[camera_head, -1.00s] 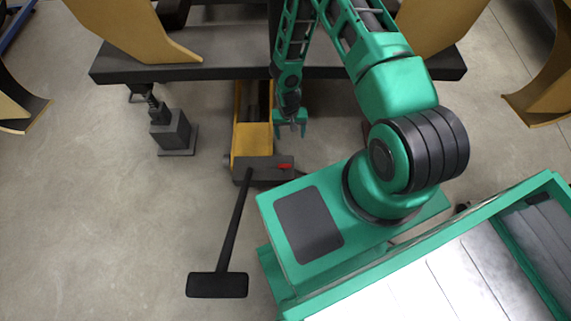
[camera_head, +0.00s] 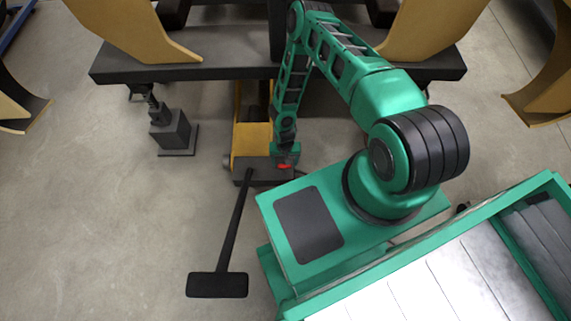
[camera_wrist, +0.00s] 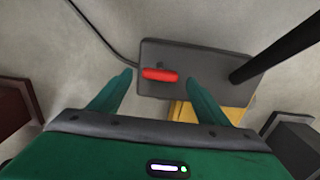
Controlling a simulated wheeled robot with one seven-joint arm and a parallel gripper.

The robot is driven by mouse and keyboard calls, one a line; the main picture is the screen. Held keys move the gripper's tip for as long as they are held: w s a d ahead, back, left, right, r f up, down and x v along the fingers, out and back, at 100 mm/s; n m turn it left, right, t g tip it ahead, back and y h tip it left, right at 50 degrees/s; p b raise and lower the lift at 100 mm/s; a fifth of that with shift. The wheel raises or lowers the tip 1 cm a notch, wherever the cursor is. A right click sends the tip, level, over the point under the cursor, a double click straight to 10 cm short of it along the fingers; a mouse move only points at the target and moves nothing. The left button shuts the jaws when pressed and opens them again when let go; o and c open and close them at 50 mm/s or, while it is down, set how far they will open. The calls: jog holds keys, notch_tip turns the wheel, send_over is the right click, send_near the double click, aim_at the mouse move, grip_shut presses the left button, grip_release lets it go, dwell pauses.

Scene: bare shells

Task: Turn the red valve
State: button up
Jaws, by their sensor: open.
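The red valve (camera_wrist: 160,75) is a small red bar on top of a dark grey box (camera_wrist: 215,88). In the head view the valve (camera_head: 284,167) shows at the right part of the box (camera_head: 250,168), partly covered by my gripper. My gripper (camera_wrist: 158,78) is open in the wrist view, with one green finger on each side of the valve's line. The valve lies between the fingertips in that picture, and I see no contact. In the head view my gripper (camera_head: 286,158) is right over the valve; its fingers are hard to make out there.
A black T-shaped handle (camera_head: 235,235) runs from the box toward the front left. A yellow beam (camera_head: 255,135) lies behind the box. A dark jack-like stand (camera_head: 173,130) is at the left. A dark crossbar (camera_head: 190,69) spans the back.

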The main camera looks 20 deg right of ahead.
aim_at(285, 168)
jog(key=shift+f, duration=1.4)
